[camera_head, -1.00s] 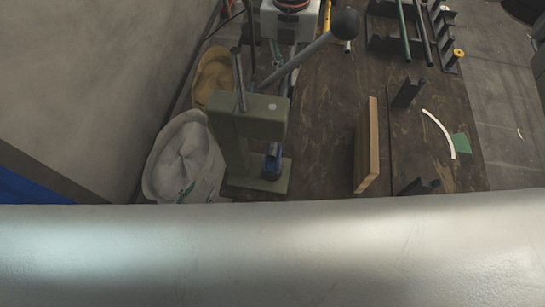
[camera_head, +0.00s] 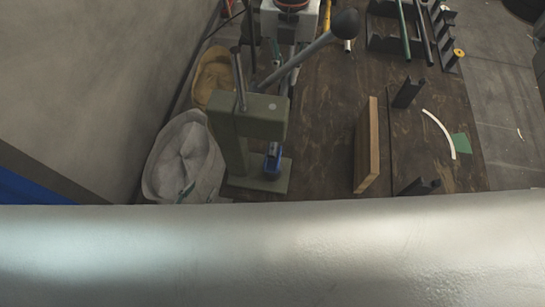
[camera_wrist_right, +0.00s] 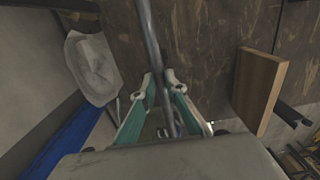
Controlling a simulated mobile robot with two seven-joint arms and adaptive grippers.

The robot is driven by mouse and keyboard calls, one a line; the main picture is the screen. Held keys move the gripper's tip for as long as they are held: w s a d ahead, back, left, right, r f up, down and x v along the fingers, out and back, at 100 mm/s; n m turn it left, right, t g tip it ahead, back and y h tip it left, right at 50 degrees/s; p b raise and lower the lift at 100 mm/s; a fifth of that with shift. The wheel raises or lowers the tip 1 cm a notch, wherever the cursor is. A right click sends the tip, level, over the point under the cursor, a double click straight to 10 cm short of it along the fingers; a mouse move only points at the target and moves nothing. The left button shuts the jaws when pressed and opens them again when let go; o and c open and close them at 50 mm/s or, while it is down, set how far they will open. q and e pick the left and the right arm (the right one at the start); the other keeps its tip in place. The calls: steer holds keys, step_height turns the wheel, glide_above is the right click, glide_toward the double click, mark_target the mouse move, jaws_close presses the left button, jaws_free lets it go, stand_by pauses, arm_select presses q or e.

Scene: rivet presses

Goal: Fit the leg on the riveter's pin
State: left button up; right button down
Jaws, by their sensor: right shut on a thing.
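The riveter (camera_head: 262,117) is a dull green press, upright on the workbench left of centre in the head view, with a thin pin (camera_head: 239,80) standing up from its top. Its grey lever with a black ball knob (camera_head: 345,22) slants up to the right, with nothing on it. In the right wrist view, my right gripper (camera_wrist_right: 161,82) has its teal fingers around a long grey rod, seemingly the leg (camera_wrist_right: 150,35), which runs out of the top of the picture. The leg's far end is out of view. Neither gripper shows in the head view.
A large pale grey smooth shape blocks the bottom of the head view. A wooden board (camera_head: 367,146) stands on the workbench (camera_head: 325,130) right of the riveter. A pale bag (camera_head: 181,160) lies at its left. Racked tubes (camera_head: 404,30) are at the back right.

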steer(key=shift+f+b, duration=0.7)
steer(key=shift+f, duration=0.65)
steer(key=shift+r, duration=0.2)
steer(key=shift+r+p, duration=0.75)
steer(key=shift+r, duration=0.45)
steer(key=shift+w+a, duration=0.1)
stand_by(1.0)
steer(key=shift+f+b, duration=0.8)
steer(key=shift+f, duration=0.6)
steer(key=shift+r, duration=0.15)
steer(key=shift+r+p, duration=0.75)
steer(key=shift+r, duration=0.5)
steer(key=shift+d, duration=0.2)
stand_by(1.1)
